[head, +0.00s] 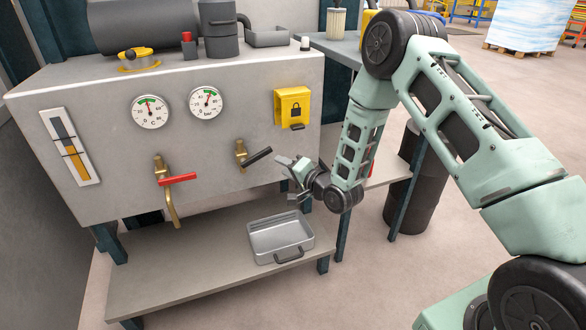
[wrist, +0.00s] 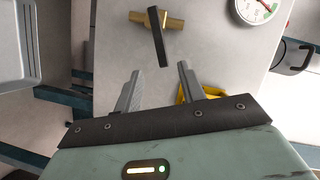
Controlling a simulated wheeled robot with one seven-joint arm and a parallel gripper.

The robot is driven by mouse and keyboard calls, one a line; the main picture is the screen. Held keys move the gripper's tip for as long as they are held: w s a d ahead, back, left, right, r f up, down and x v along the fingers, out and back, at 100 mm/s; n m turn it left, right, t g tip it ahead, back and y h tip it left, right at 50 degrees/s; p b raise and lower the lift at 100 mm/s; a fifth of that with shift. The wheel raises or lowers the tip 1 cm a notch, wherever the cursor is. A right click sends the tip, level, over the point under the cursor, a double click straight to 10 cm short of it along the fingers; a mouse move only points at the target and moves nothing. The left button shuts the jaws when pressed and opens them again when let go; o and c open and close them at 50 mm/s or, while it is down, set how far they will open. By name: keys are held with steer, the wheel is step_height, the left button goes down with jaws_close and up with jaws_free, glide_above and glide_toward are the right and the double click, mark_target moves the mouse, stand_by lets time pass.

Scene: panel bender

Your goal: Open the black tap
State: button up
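The black tap has a brass body (head: 241,153) on the front of the grey tank and a black lever (head: 258,156) that sticks out to the right, tilted slightly up. In the wrist view the black lever (wrist: 159,42) points from the brass body (wrist: 157,20) toward my gripper (wrist: 158,78). My gripper is open and empty, its two fingers apart. The lever's free end lies just ahead of the gap between the fingertips, and no contact shows. In the head view my gripper (head: 287,178) is right of and slightly below the lever.
A red-handled tap (head: 176,179) with a downward spout is to the left. A yellow lock box (head: 292,107) is above right of the black lever. A metal tray (head: 306,243) stands on the shelf (head: 180,270) below. Two gauges (head: 150,112) (head: 205,103) are above the taps.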

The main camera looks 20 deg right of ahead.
mark_target(256, 156)
steer(key=shift+v, duration=1.5)
steer(key=shift+f, duration=0.25)
steer(key=c, duration=0.7)
steer(key=f+m+b, duration=0.2)
steer(key=m+b, duration=0.1)
steer(key=a+f+m+t+b, duration=0.1)
steer(key=f+m+b, duration=0.1)
steer(key=m+b, duration=0.1)
steer(key=w+f+m+t+b, duration=0.1)
steer(key=f+m+b, duration=0.1)
steer(key=b, duration=0.1)
steer(key=shift+w+a+f+m+h+b, duration=0.15)
steer(key=shift+a+f+m+h+b, duration=0.1)
steer(key=shift+f+m+h+b, duration=0.15)
jaws_close()
steer(key=w+f+m+t+h+b, duration=0.2)
steer(key=w+m+t+h+b, duration=0.1)
steer(key=w+m+b, duration=0.8)
steer(key=shift+m, duration=0.4)
steer(key=shift+s+a+r+b, duration=0.1)
steer(key=shift+a+r+b, duration=0.4)
steer(key=shift+r, duration=0.55)
steer(key=shift+a+r+b, duration=0.3)
steer(key=shift+a+r, duration=0.45)
steer(key=shift+r, duration=0.3)
